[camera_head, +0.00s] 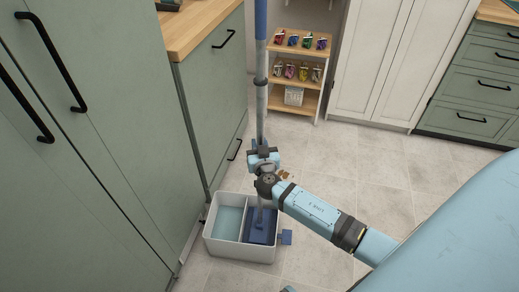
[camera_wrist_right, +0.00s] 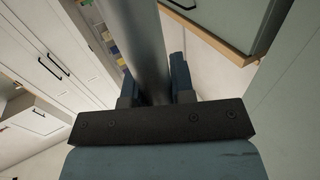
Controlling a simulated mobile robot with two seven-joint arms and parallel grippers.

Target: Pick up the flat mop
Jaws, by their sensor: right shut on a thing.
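The flat mop (camera_head: 261,100) stands upright, with a grey pole and a blue upper grip at the top edge of the head view. Its lower end goes down into the right, blue compartment of a white two-part bucket (camera_head: 240,254) on the floor. The mop's head is hard to make out there. My right gripper (camera_head: 262,155) is shut on the pole above the bucket. In the right wrist view the pole (camera_wrist_right: 150,50) passes between the two blue fingers (camera_wrist_right: 155,95). My left gripper is not in view.
Green cabinets (camera_head: 90,130) stand close along the left, beside the bucket. A small wooden shelf (camera_head: 297,72) with several colourful items is at the back. White cabinets (camera_head: 385,60) and green drawers (camera_head: 470,95) stand at back right. The tiled floor (camera_head: 390,165) has free room to the right.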

